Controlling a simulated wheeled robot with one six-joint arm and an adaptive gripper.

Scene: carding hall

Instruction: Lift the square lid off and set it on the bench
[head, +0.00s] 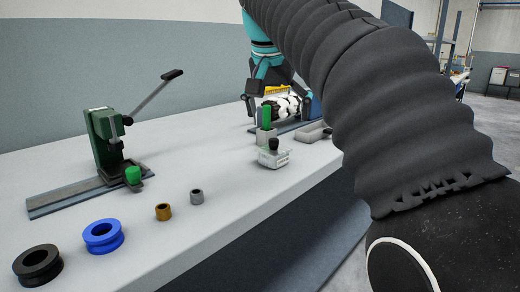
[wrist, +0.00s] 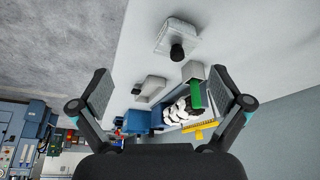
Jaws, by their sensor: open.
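A small pale grey square box (head: 272,160) stands on the bench (head: 215,225), right of the middle. Its square lid (head: 271,154) with an upright black knob sits on top. In the wrist view the lid (wrist: 172,43) is at the top, its knob pointing down the picture. My gripper (head: 274,103) is behind and above the box in the head view, apart from it, over the cluttered far part of the bench. In the wrist view my gripper (wrist: 162,92) has its fingers wide apart with nothing held between them.
A green-handled piece in a grey holder (head: 265,137) and an open grey tray (head: 313,132) stand close behind the box. A black-and-white bundle (wrist: 178,108) lies near them. A green lever press (head: 105,140) and several rings are at left. Bare bench lies between.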

